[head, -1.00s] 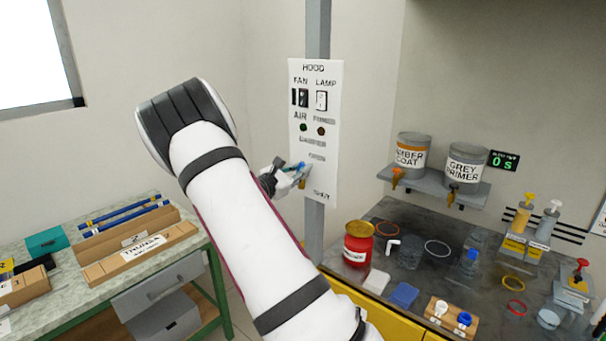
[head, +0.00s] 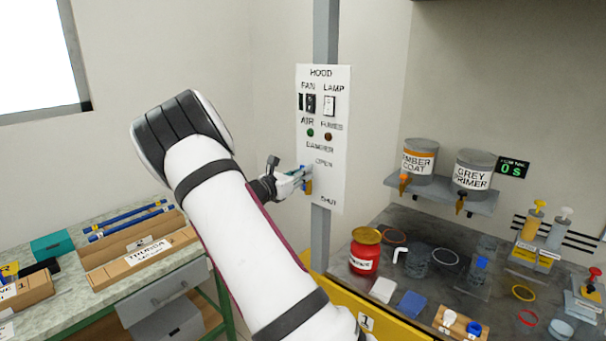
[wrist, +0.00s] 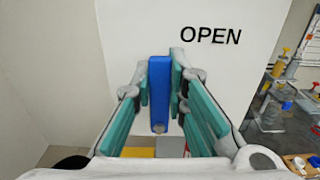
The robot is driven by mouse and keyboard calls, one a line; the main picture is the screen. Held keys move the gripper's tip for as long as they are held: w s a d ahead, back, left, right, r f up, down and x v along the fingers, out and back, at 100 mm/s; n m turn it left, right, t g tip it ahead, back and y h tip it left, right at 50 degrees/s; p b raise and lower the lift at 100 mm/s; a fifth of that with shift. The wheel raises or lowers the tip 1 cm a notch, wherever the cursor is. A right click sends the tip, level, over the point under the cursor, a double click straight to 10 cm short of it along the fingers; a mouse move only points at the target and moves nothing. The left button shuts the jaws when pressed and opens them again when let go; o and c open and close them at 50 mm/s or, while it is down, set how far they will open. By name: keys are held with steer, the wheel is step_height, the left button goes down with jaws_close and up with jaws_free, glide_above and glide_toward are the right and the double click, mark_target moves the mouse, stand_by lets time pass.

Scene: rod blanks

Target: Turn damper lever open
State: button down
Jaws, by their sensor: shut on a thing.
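The damper lever has a blue handle, which shows upright in the wrist view (wrist: 159,95) just left of the printed word OPEN. My gripper (head: 304,176) is at the white hood panel (head: 323,110) in the head view, below and left of OPEN and above SHUT. In the wrist view, its teal-padded fingers (wrist: 160,100) stand on either side of the blue handle and are shut on it. In the head view, the fingers hide most of the lever; a small yellowish part (head: 309,187) shows below them.
The panel carries a fan switch (head: 311,103), a lamp switch (head: 329,105), a green light (head: 310,132) and a dark red light (head: 328,137). A red jar (head: 365,255) stands on the dark bench at right. A bench with trays (head: 140,250) is at left.

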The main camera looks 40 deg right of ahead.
steer(key=shift+a+f, duration=0.1)
steer(key=c, duration=1.6)
jaws_free()
steer(key=shift+o, duration=0.2)
steer(key=a, duration=1.2)
steer(key=shift+s, duration=0.45)
steer(key=shift+s, duration=0.1)
